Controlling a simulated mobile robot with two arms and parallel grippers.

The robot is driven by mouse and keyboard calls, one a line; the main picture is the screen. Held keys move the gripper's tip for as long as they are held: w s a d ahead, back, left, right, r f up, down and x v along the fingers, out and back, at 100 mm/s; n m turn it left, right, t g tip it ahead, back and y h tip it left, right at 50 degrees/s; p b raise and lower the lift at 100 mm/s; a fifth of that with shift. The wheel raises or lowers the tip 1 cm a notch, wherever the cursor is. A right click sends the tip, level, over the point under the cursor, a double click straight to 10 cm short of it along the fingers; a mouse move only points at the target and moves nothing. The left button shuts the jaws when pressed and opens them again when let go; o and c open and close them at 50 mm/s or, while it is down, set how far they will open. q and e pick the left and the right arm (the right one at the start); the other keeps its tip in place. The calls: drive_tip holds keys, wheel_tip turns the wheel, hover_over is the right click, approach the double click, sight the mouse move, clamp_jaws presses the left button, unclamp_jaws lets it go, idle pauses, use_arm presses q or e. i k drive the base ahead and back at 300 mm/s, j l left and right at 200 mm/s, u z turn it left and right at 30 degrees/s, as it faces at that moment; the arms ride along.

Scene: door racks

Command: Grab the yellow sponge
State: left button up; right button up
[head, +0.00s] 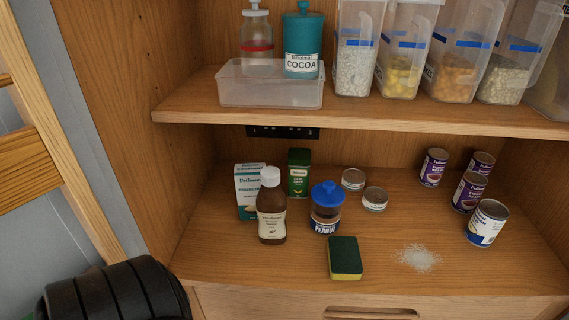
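The yellow sponge (345,259) lies flat on the lower shelf near its front edge. Its top face is dark green, and its yellow body shows along the front side. Nothing is on top of it or touching it. Neither of my grippers is in view.
White grains (418,258) are spilled right of the sponge. Behind it stand a blue-lidded peanut jar (325,209) and a brown bottle (271,207). Several cans, including a white-labelled one (486,223), stand right. The upper shelf (420,118) overhangs. A black ribbed object (115,292) is lower left.

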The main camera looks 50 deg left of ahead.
sight(344, 257)
drive_tip(key=u, duration=0.95)
drive_tip(key=i+j, duration=0.05)
